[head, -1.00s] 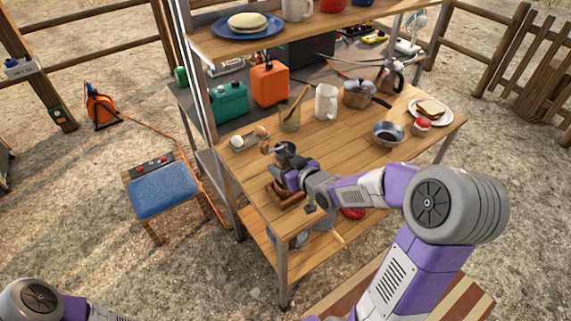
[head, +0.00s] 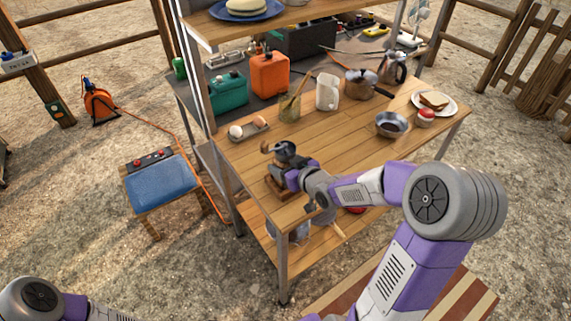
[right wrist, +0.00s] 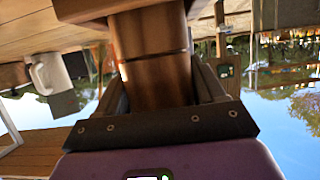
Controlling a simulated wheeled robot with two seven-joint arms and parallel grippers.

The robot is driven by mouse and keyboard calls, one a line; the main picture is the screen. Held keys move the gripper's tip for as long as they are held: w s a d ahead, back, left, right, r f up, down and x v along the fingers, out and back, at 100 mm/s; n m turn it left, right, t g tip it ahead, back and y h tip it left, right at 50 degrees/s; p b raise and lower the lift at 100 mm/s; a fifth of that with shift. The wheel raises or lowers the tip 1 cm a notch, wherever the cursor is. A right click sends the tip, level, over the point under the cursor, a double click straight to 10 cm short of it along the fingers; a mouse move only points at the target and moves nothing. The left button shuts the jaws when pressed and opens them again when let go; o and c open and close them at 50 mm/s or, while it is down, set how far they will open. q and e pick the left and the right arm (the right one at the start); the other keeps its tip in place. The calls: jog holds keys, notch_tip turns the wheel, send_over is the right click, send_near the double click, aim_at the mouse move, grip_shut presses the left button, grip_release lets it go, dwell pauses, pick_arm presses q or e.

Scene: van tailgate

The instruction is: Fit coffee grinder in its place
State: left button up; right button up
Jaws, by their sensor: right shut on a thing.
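The coffee grinder (head: 284,150) has a dark metal top with a crank and a small knob. In the head view it is over the near left part of the wooden table. My right gripper (head: 290,176) is shut on it; the right wrist view shows its brown cylindrical body (right wrist: 150,60) between the fingers. It looks about upright. A brown wooden piece (head: 274,187) shows just below it, partly hidden by my gripper; I cannot tell whether the grinder touches it. Of my left arm only a part shows at the bottom left, without its gripper.
A tray with eggs (head: 248,131) lies behind the grinder. A glass jar with utensils (head: 289,108), white jug (head: 327,93), pot (head: 361,88), metal bowl (head: 391,124) and plate with bread (head: 434,103) stand along the table. The table's middle is mostly clear.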

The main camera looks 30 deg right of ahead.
jog(key=shift+r, duration=0.1)
jog(key=o, duration=1.7)
jog(key=shift+c, duration=0.2)
jog(key=p+v, duration=0.3)
jog(key=v, duration=0.4)
jog(key=shift+s, duration=0.3)
